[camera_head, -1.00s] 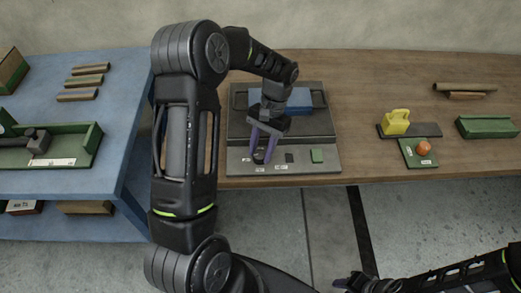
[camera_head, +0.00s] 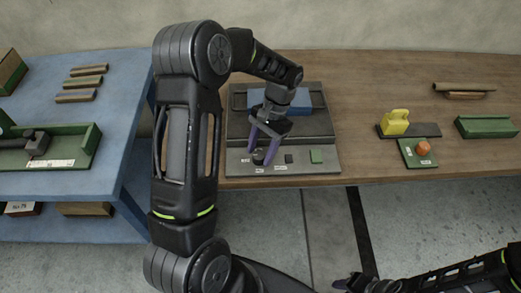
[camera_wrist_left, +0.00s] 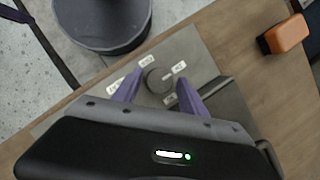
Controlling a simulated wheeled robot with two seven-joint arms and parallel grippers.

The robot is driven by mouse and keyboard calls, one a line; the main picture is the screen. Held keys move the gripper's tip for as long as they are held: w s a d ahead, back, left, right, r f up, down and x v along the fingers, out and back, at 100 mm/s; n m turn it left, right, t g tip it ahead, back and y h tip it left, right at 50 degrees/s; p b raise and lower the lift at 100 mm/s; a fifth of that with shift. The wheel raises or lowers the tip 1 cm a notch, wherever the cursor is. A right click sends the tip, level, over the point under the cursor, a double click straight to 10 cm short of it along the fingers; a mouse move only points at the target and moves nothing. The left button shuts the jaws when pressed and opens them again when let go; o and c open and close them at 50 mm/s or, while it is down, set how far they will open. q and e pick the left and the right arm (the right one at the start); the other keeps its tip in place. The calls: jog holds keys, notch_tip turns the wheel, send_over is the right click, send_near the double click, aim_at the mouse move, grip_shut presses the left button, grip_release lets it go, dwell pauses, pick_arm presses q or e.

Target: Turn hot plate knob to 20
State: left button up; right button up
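The hot plate (camera_head: 235,125) is a dark grey unit on the wooden table with a lighter front panel. Its round dark knob (camera_wrist_left: 158,80) shows in the wrist view with a white pointer mark and small white labels around it, too small to read. My left gripper (camera_head: 264,157) points down at the panel. In the wrist view its purple fingers (camera_wrist_left: 158,86) stand open on either side of the knob, with gaps visible. In the head view the knob (camera_head: 260,156) is partly hidden by the fingers. My right gripper (camera_head: 350,283) is low at the bottom edge, its opening unclear.
A blue block (camera_head: 300,103) lies on the hot plate. A dark square (camera_head: 289,158) and a green square (camera_head: 316,156) sit right of the knob. An orange block (camera_wrist_left: 286,36) lies beside the plate. The yellow piece (camera_head: 396,121) stands farther right.

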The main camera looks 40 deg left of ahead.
pick_arm(q)
jog(key=shift+o, duration=0.7)
jog(key=v, duration=0.7)
jog(key=shift+r, duration=0.4)
jog(key=shift+w, duration=0.15)
